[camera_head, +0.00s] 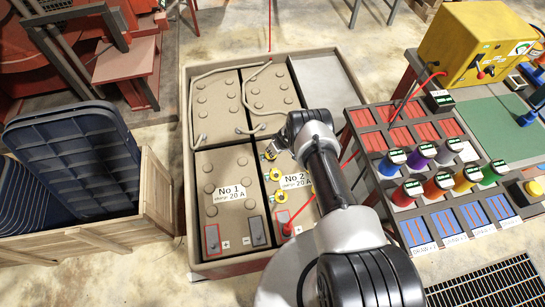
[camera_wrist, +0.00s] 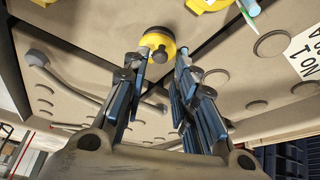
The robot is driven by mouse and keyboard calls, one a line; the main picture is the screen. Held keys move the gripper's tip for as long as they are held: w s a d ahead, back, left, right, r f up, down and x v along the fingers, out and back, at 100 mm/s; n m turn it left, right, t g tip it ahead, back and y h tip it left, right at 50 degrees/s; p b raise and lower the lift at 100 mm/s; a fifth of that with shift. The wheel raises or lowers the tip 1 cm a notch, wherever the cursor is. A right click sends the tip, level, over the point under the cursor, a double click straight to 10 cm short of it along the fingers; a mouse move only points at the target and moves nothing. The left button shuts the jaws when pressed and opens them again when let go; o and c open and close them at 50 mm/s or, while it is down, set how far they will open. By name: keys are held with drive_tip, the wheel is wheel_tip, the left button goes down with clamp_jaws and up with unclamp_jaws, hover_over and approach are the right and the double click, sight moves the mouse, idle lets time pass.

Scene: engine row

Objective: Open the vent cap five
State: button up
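Vent caps dot the tan battery marked No 2 (camera_head: 297,181); no cap number is readable. Several yellow fittings (camera_head: 275,174) sit along its left side in the head view. In the wrist view a round yellow cap with a dark knob (camera_wrist: 157,42) lies at the tip of the left finger. My gripper (camera_wrist: 168,58) points at the battery top with its blue-sided fingers apart. The cap's knob shows between the fingertips, nearer the left one; I cannot tell if they touch. In the head view my gripper (camera_head: 275,148) is over the upper left of No 2, partly hidden by my wrist.
Battery No 1 (camera_head: 229,192) stands to the left, with hoses (camera_head: 188,105) above it. The battery tray's rim (camera_head: 186,90) surrounds them. A wooden crate (camera_head: 155,190) with blue panels is at left. A bench with coloured pots (camera_head: 438,186) and a yellow box (camera_head: 475,45) is at right.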

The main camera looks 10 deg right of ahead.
drive_tip(key=shift+b+x, duration=1.9)
drive_tip(key=shift+x, duration=0.25)
drive_tip(key=shift+c, duration=0.3)
clamp_jaws()
